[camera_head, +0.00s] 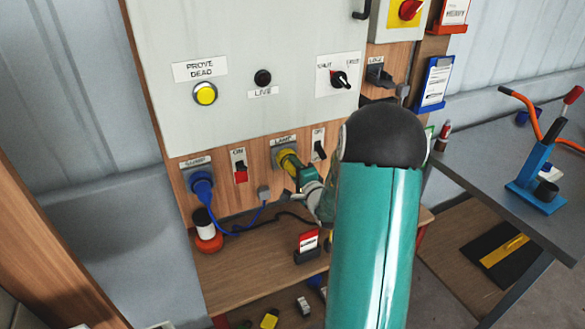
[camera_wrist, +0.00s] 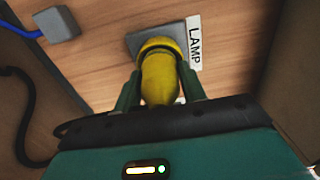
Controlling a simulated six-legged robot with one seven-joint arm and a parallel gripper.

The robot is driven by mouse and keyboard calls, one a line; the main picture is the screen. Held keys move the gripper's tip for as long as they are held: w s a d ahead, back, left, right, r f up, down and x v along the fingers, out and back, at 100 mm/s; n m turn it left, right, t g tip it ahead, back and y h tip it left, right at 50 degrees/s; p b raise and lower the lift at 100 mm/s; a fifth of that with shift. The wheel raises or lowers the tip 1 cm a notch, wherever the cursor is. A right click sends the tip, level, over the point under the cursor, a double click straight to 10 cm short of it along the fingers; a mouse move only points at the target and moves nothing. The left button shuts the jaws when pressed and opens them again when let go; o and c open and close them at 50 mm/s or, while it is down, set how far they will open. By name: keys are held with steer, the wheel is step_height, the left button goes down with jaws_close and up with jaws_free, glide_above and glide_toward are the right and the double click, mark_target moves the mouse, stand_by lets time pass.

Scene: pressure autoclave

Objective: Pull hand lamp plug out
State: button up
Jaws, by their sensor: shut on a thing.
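The yellow hand lamp plug (camera_head: 287,158) is at the socket under the LAMP label (camera_head: 284,141) on the wooden panel. In the wrist view the yellow plug (camera_wrist: 160,75) stands against the grey socket plate (camera_wrist: 140,40), beside the LAMP label (camera_wrist: 195,43). I cannot tell whether it is fully seated. My gripper (camera_head: 300,172) reaches the plug from the lower right. In the wrist view my gripper's two green fingers (camera_wrist: 160,92) are shut on the plug's body, one on each side. The plug's rear end is hidden by my gripper.
A blue plug (camera_head: 202,185) with a blue cable sits in the socket at left. A red switch (camera_head: 241,173) and a black switch (camera_head: 319,150) flank the lamp socket. A wooden shelf (camera_head: 245,270) below holds small items. A grey table (camera_head: 490,175) stands at right.

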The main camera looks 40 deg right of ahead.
steer(key=v, duration=0.6)
stand_by(0.4)
